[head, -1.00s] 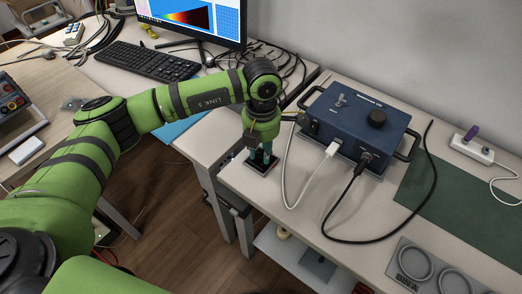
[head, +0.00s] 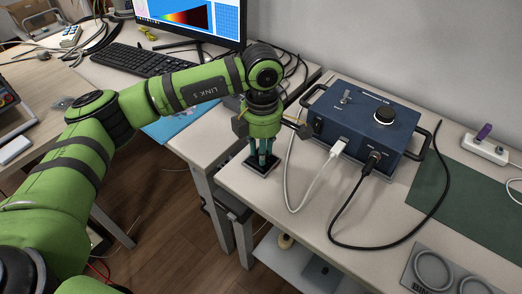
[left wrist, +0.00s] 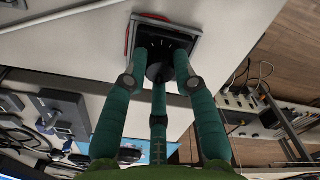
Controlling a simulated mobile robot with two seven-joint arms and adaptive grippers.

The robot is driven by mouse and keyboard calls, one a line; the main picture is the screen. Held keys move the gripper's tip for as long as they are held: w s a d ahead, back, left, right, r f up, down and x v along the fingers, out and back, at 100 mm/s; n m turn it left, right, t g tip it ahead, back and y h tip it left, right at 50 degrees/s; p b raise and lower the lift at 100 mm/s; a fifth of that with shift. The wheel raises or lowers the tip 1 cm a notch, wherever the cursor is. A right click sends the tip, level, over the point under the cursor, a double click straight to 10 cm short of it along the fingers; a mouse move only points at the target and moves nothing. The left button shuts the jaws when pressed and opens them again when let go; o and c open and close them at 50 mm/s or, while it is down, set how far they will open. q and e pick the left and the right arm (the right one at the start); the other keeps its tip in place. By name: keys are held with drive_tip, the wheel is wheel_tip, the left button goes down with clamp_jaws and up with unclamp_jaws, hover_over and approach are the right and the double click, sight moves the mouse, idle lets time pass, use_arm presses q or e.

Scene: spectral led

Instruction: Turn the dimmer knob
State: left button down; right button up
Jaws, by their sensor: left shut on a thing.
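The dimmer is a small dark square unit (head: 261,168) on the front left corner of the light table. Its round black knob (left wrist: 156,70) shows in the left wrist view, with pale tick marks on the plate around it. My left gripper (head: 262,160) points down over the unit. In the left wrist view its three teal fingers (left wrist: 158,85) reach down around the knob and are shut on it. In the head view the fingers hide the knob. My right gripper is in neither view.
A blue box (head: 365,120) with a black knob, a switch and plugged cables stands right of the gripper. A white cable (head: 288,180) runs close by. A keyboard (head: 142,63) and monitor stand at the back left. A green mat (head: 450,195) lies at the right.

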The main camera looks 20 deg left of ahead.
use_arm(q)
drive_tip(key=shift+w+d+r, duration=0.1)
drive_tip(key=shift+d+r, duration=0.1)
drive_tip(key=c, duration=1)
unclamp_jaws()
drive_tip(key=shift+f, duration=0.1)
wheel_tip(320, 180, up, 12)
drive_tip(key=shift+r, duration=0.1)
drive_tip(key=shift+o, duration=0.2)
idle(1.1)
